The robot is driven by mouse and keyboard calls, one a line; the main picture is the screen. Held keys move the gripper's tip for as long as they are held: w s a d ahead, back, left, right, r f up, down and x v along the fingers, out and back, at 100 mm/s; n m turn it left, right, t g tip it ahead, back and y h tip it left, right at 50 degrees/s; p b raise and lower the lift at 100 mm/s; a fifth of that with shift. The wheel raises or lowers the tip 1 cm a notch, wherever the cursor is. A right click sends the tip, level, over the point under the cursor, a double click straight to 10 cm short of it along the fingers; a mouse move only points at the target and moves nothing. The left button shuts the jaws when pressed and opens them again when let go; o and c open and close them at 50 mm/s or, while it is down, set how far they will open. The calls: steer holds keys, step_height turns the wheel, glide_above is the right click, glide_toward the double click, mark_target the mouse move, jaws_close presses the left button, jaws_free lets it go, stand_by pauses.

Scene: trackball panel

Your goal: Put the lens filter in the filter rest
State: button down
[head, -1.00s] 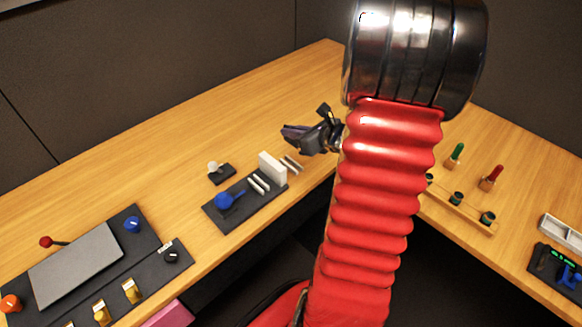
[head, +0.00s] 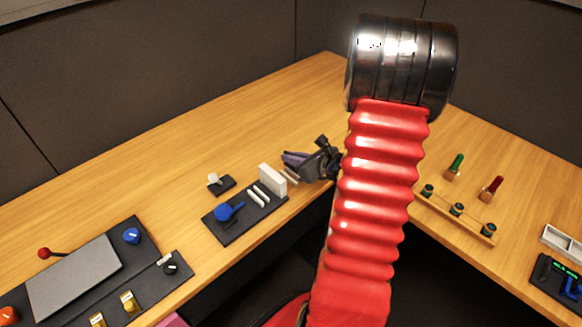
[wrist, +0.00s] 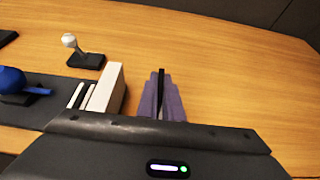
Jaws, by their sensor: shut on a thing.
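My gripper (head: 290,158) has purple fingers, which also show in the wrist view (wrist: 161,98). It is shut on a thin dark piece (wrist: 161,80), seen edge-on and upright between the fingers, which I take to be the lens filter. In the head view the gripper is just right of the upright white block (head: 272,180), above the wood. Pale thin bars (head: 289,176) lie beneath it, partly hidden. Two white strips (head: 258,195) stand left of the block on a black panel (head: 240,220). I cannot tell which of these is the filter rest.
A blue knob with a lever (head: 225,211) sits on the same panel. A small white-topped joystick (head: 214,181) stands behind it. A large control panel (head: 75,275) is at left. A wooden rack (head: 440,207) is at right. The wood behind the gripper is clear.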

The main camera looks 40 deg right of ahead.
mark_target(287, 166)
steer(key=shift+f, duration=0.15)
steer(key=shift+f, duration=1.95)
steer(key=shift+f, duration=0.1)
steer(key=c, duration=1.9)
jaws_free()
steer(key=shift+s+r, duration=0.1)
steer(key=shift+r, duration=0.1)
steer(key=v, duration=1.2)
steer(key=shift+f, duration=0.1)
